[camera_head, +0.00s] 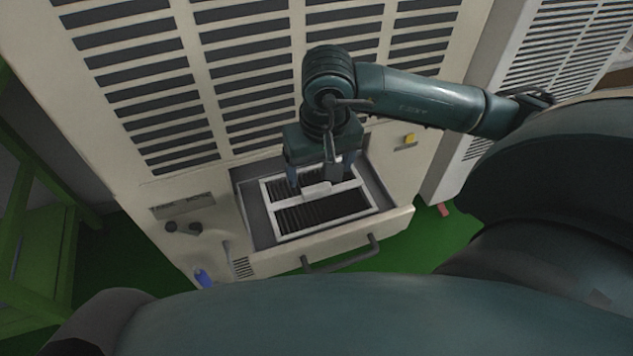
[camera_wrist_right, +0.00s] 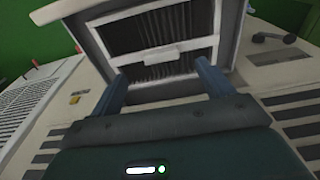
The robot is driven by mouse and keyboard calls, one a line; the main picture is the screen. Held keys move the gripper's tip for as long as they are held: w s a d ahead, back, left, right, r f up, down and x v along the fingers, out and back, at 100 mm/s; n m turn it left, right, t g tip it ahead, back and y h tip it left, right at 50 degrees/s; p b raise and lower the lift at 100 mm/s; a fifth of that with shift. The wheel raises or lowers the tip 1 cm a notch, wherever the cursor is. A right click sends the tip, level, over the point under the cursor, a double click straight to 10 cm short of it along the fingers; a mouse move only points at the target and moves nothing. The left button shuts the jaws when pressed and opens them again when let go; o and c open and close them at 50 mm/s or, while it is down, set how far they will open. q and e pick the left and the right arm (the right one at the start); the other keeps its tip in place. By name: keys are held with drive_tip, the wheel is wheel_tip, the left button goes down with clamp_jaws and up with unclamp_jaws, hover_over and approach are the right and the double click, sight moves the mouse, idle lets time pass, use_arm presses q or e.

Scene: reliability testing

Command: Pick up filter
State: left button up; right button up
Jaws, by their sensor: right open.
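The filter (camera_head: 322,211) is a white rectangular frame with dark pleats and a white crossbar with a small handle. It lies in an open drawer (camera_head: 400,220) of the cream cabinet. My right gripper (camera_head: 321,184) is above the filter, pointing down, its fingers open near the crossbar. In the right wrist view the filter (camera_wrist_right: 160,72) lies ahead of the two blue fingers (camera_wrist_right: 162,88), with the handle (camera_wrist_right: 162,57) between and beyond their tips. I cannot tell whether the fingers touch the filter. My left gripper does not show.
The vented cabinet (camera_head: 140,75) rises behind the drawer. The drawer's front has a dark bar handle (camera_head: 340,256). Knobs (camera_head: 183,228) and a blue item (camera_head: 203,277) are at its left, a yellow switch (camera_head: 409,139) at its right. A green frame (camera_head: 22,215) stands at far left.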

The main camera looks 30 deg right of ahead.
drive_tip(key=shift+w+d+f+b, duration=0.1)
drive_tip(key=shift+w+f+b, duration=0.15)
drive_tip(key=shift+f, duration=1.15)
drive_tip(key=shift+w+f+b, duration=0.1)
drive_tip(key=shift+w+f, duration=0.15)
drive_tip(key=shift+f, duration=1.1)
drive_tip(key=shift+c, duration=0.2)
drive_tip(key=c, duration=1.4)
